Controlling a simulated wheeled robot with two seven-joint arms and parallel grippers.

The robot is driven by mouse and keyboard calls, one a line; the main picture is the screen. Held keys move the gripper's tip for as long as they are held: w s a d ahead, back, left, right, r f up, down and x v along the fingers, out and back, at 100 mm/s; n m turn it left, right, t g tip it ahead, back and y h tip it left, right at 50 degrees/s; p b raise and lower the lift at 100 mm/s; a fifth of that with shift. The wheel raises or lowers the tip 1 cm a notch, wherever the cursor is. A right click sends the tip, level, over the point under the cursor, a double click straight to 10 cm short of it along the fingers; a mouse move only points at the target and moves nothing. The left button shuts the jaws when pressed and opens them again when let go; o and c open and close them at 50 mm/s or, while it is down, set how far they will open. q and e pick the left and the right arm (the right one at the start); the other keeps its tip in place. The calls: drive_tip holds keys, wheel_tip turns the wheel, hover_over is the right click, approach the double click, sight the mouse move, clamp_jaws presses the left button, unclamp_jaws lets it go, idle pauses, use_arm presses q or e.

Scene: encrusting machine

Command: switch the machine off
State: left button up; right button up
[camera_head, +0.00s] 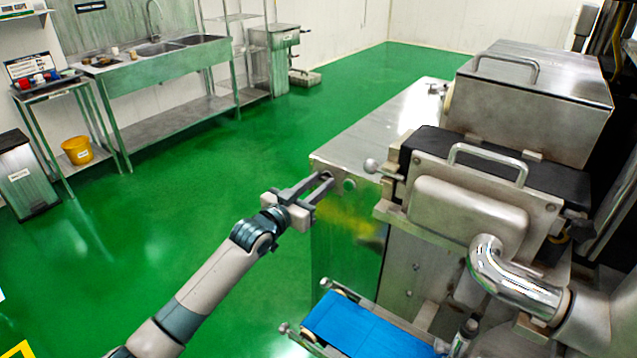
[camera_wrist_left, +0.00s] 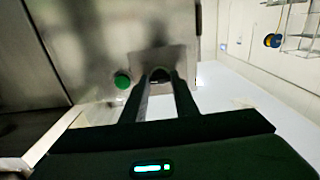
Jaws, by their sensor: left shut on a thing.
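The machine (camera_head: 380,160) is a metal cabinet with a conveyor and housings on top. A green round button (camera_head: 349,185) sits on its end panel; it also shows in the left wrist view (camera_wrist_left: 122,80). My left gripper (camera_head: 325,180) reaches the upper corner of this panel, left of the button. In the left wrist view its two fingers (camera_wrist_left: 159,80) are shut on a small dark knob (camera_wrist_left: 158,73) on the panel, right of the button. The fingers hide most of the knob, so its setting cannot be told. My right gripper is out of view.
A blue belt (camera_head: 365,330) juts out low below the panel. A shiny pipe (camera_head: 510,280) and metal housing (camera_head: 470,210) stand at the right. A sink table (camera_head: 150,65), a small rack and a yellow bucket (camera_head: 77,150) stand far left. The green floor between is clear.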

use_arm(q)
drive_tip(key=n, duration=0.4)
drive_tip(key=shift+f+n, duration=0.1)
drive_tip(key=shift+n, duration=0.3)
drive_tip(key=n+p, duration=0.1)
drive_tip(key=n, duration=0.1)
drive_tip(key=shift+n, duration=0.6)
drive_tip(key=o, duration=1.1)
drive_tip(key=shift+c, duration=0.2)
drive_tip(key=shift+s, duration=0.1)
drive_tip(key=shift+s+a, duration=0.35)
drive_tip(key=shift+s, duration=0.05)
drive_tip(key=b+v, duration=0.4)
drive_tip(key=v, duration=1.2)
